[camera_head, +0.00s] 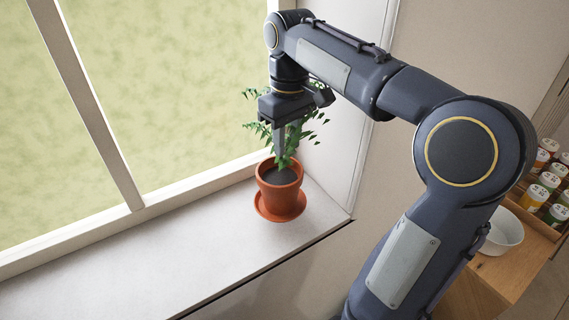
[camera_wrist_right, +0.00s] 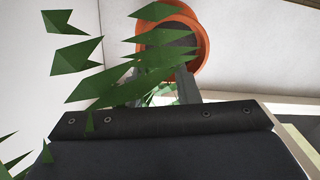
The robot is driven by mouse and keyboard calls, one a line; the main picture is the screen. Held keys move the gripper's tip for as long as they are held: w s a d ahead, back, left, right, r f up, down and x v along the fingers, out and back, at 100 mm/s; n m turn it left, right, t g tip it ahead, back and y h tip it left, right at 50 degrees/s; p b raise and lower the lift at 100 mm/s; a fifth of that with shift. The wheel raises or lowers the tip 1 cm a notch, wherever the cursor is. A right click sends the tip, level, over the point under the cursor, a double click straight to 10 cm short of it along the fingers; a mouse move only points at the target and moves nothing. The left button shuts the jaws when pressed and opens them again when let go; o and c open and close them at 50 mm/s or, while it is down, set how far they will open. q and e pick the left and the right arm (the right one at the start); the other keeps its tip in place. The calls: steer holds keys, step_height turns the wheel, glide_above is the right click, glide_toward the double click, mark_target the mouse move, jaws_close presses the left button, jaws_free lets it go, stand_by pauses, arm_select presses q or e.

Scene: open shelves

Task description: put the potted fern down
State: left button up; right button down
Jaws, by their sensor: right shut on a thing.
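The potted fern is a green plant in a terracotta pot (camera_head: 279,196) with dark soil, over a terracotta saucer (camera_head: 262,212) at the right end of the window sill. The pot is upright; I cannot tell whether its base touches the sill. My right gripper (camera_head: 284,152) points down from above, its fingers shut on the fern among the leaves just over the soil. The wrist view shows the pot rim (camera_wrist_right: 203,45) beyond the fingers, with leaves (camera_wrist_right: 78,62) partly covering them. My left gripper is not in view.
The pale window sill (camera_head: 170,260) is bare left of the pot. The window frame (camera_head: 100,150) stands behind it and a white side wall (camera_head: 340,140) stands close on the right. A white bowl (camera_head: 503,232) and several jars (camera_head: 540,193) are on wooden shelving at the far right.

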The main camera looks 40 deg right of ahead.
mark_target(287, 156)
steer(key=shift+w+f, duration=0.1)
steer(key=shift+f, duration=2.2)
steer(key=c, duration=1.1)
jaws_free()
step_height(287, 156, up, 12)
steer(key=shift+d+r+p, duration=0.1)
steer(key=shift+d+p, duration=0.05)
steer(key=shift+p, duration=0.45)
steer(key=s+a+f+m+t+y, duration=0.1)
steer(key=s+a+f+t, duration=0.1)
steer(key=s+a+f, duration=0.2)
steer(key=s+a+f+m+t+y, duration=0.1)
steer(key=s+a+f, duration=0.4)
steer(key=f, duration=0.4)
steer(key=s+a+f+t+y, duration=0.1)
steer(key=s+a+f+t, duration=0.1)
steer(key=s+a+f, duration=0.3)
steer(key=shift+s+f+m+t, duration=0.3)
steer(key=shift+s+f+m, duration=0.1)
steer(key=shift+s+f, duration=0.25)
